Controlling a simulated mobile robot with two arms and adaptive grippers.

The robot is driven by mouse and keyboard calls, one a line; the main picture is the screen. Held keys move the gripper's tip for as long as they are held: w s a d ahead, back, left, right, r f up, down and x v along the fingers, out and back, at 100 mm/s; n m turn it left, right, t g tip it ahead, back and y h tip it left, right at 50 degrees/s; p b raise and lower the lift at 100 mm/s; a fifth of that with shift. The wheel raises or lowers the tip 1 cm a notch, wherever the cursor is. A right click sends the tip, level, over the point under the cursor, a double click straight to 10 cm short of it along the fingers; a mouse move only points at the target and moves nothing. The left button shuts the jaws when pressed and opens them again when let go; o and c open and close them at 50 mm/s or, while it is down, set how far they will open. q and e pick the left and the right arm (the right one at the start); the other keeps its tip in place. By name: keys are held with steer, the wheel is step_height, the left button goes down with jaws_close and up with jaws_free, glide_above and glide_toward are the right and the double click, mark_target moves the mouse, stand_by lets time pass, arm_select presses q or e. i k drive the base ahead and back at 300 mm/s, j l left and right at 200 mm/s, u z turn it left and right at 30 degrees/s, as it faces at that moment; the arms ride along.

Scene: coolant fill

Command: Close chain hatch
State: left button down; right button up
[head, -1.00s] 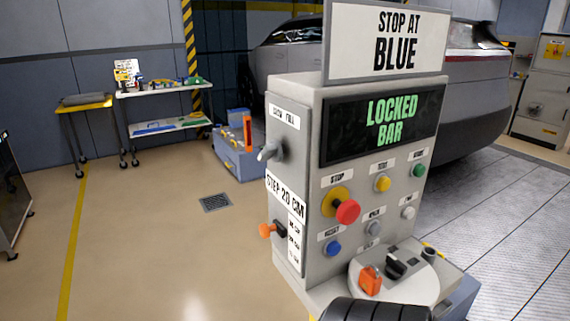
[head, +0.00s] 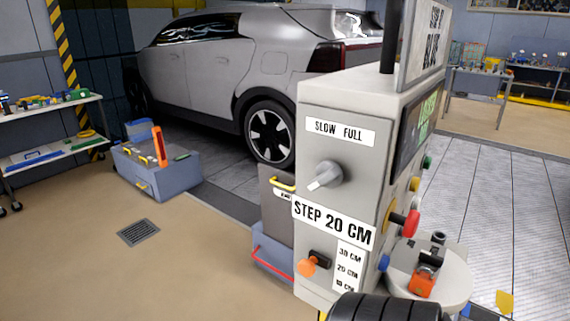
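The grey control console (head: 335,100) stands right of centre, its left side facing me. That side has a grey knob (head: 325,175) under a "SLOW FULL" label and an orange-tipped lever (head: 307,266) beside a scale of lengths. Behind its lower left are a grey panel with a yellow handle (head: 283,185) and a blue-grey box with a red handle (head: 272,267). No part is labelled as a chain hatch, and I cannot tell which one it is. Neither gripper shows. A black ribbed part at the bottom edge seems to be mine.
A silver car (head: 215,70) stands behind the console. A blue toolbox (head: 160,175) sits on the floor left of it, near a floor grate (head: 138,232). A shelf cart (head: 55,128) stands at the left. The tan floor at lower left is clear.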

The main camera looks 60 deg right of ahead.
mark_target(277, 187)
steer(key=i+l+z, duration=0.15)
steer(key=i+z, duration=0.3)
steer(key=i, duration=0.15)
steer(key=i+j+z, duration=0.1)
steer(key=i+z, duration=0.3)
steer(key=i, duration=0.15)
steer(key=i+j+z, duration=0.3)
steer(key=i+z, duration=0.15)
steer(key=i, duration=0.15)
